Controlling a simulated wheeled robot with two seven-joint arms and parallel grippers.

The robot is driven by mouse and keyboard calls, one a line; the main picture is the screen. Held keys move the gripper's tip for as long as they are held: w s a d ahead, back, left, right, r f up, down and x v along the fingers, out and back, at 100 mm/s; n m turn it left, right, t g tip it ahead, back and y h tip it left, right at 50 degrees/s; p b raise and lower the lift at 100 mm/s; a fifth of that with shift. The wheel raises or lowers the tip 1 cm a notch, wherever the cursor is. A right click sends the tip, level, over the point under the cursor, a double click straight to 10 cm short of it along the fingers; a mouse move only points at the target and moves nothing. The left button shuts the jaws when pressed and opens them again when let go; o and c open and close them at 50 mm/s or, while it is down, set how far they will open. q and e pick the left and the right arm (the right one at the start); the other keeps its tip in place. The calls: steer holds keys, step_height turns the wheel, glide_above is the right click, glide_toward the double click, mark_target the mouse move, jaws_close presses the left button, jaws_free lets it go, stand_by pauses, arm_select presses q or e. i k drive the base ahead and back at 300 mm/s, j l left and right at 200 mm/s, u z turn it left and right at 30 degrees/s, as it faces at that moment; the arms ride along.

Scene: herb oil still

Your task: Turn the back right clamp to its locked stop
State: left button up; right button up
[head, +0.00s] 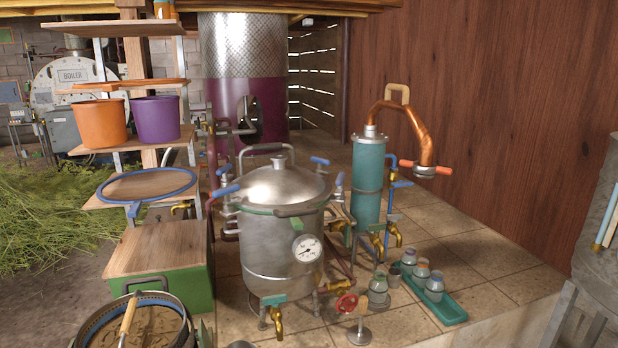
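A steel still pot (262,240) with a domed lid (280,184) stands on the tiled floor in the middle. Neither of my grippers is in view.
A teal condenser (367,185) with a copper pipe (418,130) stands behind right of the pot. A green tray (447,312) with jars lies at front right. A shelf with orange (99,124) and purple (155,120) buckets stands at left. Tiles at far right are clear.

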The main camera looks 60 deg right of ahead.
mark_target(321, 161)
steer(key=j+z, duration=0.1)
steer(key=z, duration=0.25)
steer(key=j+z, duration=0.1)
steer(key=z, duration=0.25)
steer(key=j+z, duration=0.1)
steer(key=z, duration=0.25)
steer(key=i, duration=0.05)
